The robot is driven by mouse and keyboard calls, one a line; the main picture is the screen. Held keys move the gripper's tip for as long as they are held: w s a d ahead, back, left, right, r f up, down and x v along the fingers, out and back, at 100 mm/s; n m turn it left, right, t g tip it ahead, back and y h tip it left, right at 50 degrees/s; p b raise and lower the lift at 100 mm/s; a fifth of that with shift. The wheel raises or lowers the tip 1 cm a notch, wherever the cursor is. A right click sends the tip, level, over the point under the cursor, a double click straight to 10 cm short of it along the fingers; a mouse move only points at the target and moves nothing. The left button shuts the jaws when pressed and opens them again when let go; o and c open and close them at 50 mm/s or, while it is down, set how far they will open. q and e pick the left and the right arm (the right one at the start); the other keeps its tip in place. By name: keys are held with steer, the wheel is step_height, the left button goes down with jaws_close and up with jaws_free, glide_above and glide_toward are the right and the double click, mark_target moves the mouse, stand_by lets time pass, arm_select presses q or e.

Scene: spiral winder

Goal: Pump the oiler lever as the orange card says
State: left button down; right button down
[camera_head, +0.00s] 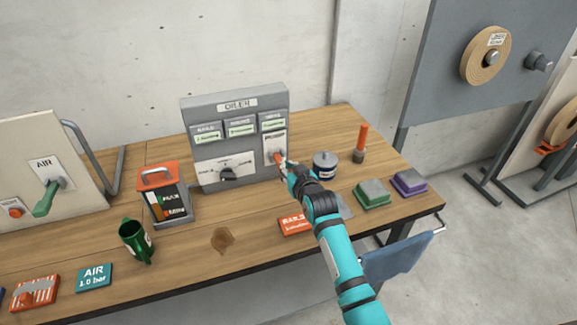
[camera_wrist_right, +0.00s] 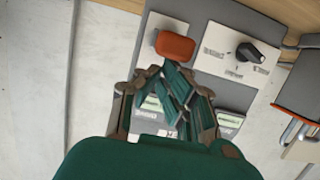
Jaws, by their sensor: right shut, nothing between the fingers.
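The grey oiler (camera_head: 235,136) stands upright at the back of the wooden table, with a dial (camera_head: 227,173) and three small label windows on its front. Its red lever knob (camera_head: 277,155) is on a white plate at the right; in the right wrist view the knob (camera_wrist_right: 176,46) shows clearly. My right gripper (camera_head: 284,164) is shut and empty, right at the lever; its fingertips (camera_wrist_right: 178,78) look just short of the knob, and contact cannot be told. An orange card (camera_head: 293,225) lies on the table, partly behind my right arm; its print is too small to read surely. My left gripper is not seen.
A blue-and-white tin (camera_head: 325,164), an orange-topped stick (camera_head: 361,143), and green (camera_head: 372,194) and purple (camera_head: 409,183) blocks are right of the oiler. An orange-topped container (camera_head: 160,190) and a green mug (camera_head: 135,241) stand left. A brown stain (camera_head: 222,239) marks clear tabletop in front.

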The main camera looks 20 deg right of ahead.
steer(key=shift+s+f+t+b, duration=0.25)
steer(key=shift+f+t+b, duration=0.65)
steer(key=shift+b, duration=0.7)
steer(key=shift+s+f+t+b, duration=0.25)
steer(key=shift+f+t+b, duration=0.25)
steer(key=shift+f+b, duration=1.3)
steer(key=shift+f, duration=0.2)
steer(key=shift+s+f, duration=0.1)
steer(key=shift+f, duration=0.05)
